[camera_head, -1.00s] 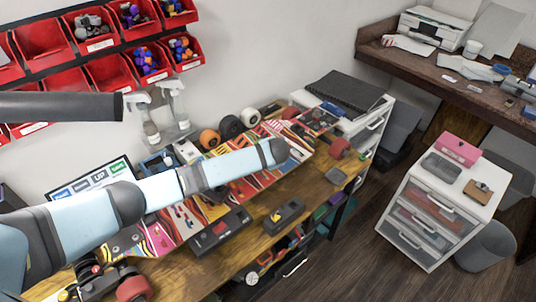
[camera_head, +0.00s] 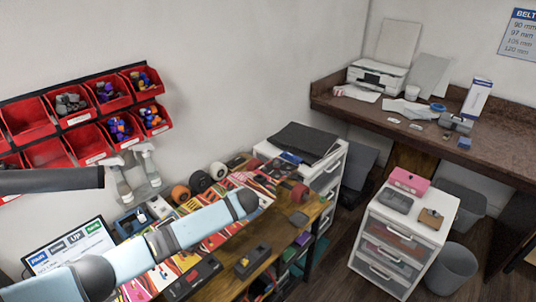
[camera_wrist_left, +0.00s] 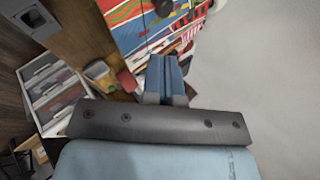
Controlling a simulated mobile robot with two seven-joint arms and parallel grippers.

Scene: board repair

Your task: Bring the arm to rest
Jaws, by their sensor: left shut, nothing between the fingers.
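My light-blue left arm (camera_head: 195,228) comes in from the left in the head view and reaches across a skateboard deck with a colourful print (camera_head: 165,272). The arm hides part of the deck. My left gripper (camera_wrist_left: 166,72) shows in the left wrist view. Its blue fingers are together, with nothing between them. The patterned deck (camera_wrist_left: 140,22) lies beyond and below the fingers in that view. I cannot make out the left gripper in the head view. My right gripper is in neither view.
Red bins (camera_head: 78,143) hang on the wall at left, above two spray bottles (camera_head: 150,165). Wheels and dark boxes crowd the wooden workbench (camera_head: 225,258). A white drawer unit (camera_head: 362,262) stands at right, before a brown desk (camera_head: 350,110) with a printer. Floor shows between bench and drawers.

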